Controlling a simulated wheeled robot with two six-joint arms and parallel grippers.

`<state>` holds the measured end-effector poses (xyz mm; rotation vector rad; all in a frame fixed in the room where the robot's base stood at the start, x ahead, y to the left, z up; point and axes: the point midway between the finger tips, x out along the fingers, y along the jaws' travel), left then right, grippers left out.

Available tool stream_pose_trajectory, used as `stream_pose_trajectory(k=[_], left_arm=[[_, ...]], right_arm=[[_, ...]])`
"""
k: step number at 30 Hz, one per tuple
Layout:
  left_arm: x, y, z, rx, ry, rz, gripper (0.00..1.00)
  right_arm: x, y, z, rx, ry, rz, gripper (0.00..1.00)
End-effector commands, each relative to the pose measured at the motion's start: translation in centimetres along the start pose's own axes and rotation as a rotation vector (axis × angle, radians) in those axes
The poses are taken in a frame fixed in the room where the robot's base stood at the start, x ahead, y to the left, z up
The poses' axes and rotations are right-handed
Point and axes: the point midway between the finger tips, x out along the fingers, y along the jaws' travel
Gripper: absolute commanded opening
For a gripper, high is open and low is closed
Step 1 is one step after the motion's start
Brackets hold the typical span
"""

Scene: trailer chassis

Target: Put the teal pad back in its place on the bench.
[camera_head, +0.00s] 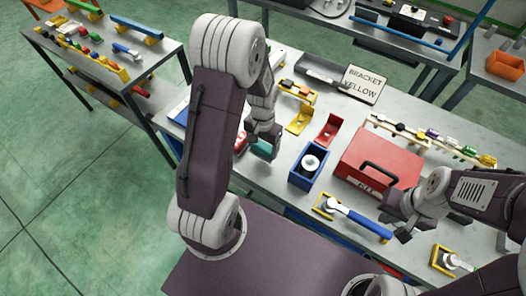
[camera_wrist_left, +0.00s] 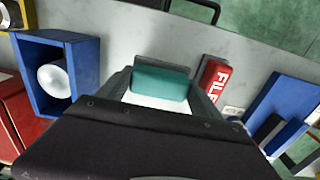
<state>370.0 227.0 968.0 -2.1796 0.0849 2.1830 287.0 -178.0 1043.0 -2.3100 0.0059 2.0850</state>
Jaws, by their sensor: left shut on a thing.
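The teal pad (camera_wrist_left: 160,84) is between the two fingers of my left gripper (camera_wrist_left: 160,92) in the left wrist view, and the fingers are shut on it. In the head view the teal pad (camera_head: 263,149) shows just below the left gripper (camera_head: 262,138), low over the bench (camera_head: 270,182). Whether the pad touches the bench top is hard to tell. A white patch lies just beside the pad in the wrist view. My right gripper (camera_head: 402,222) is near the front of the red toolbox; its fingers look spread, with nothing seen between them.
A red block marked FILE (camera_wrist_left: 214,76) lies close to the left gripper. A blue box (camera_head: 309,165) with a white roll stands to its right. The red toolbox (camera_head: 376,160), a blue-handled tool (camera_head: 358,217), yellow and red brackets and a "BRACKET YELLOW" sign (camera_head: 362,84) occupy the bench.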

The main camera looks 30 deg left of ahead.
Motion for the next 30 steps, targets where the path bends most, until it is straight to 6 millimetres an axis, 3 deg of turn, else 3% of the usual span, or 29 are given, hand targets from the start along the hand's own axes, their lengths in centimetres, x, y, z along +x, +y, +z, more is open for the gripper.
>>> stream_pose_trajectory(k=[2, 9, 20, 21, 23, 30], left_arm=[[0.2, 0.0, 0.0, 0.000, 0.000, 0.000, 0.42], [3.8, 0.0, 0.1, 0.000, -0.003, 0.001, 0.42], [4.4, 0.0, 0.0, 0.000, 0.001, 0.000, 0.42], [4.4, 0.0, 0.0, 0.000, 0.001, 0.000, 0.80], [4.3, 0.0, 0.0, 0.000, 0.001, 0.000, 0.96], [4.3, 0.0, 0.0, 0.000, 0.000, 0.000, 0.96]], right_arm=[[0.0, 0.0, 0.0, 0.000, 0.000, 0.000, 0.00], [-0.3, 0.0, 0.0, 0.000, 0.000, 0.000, 0.00], [0.1, 0.0, 0.0, 0.000, 0.000, 0.000, 0.00], [0.0, 0.0, 0.0, 0.000, 0.000, 0.000, 0.00], [0.0, 0.0, 0.0, 0.000, 0.000, 0.000, 0.00], [0.0, 0.0, 0.0, 0.000, 0.000, 0.000, 0.00]])
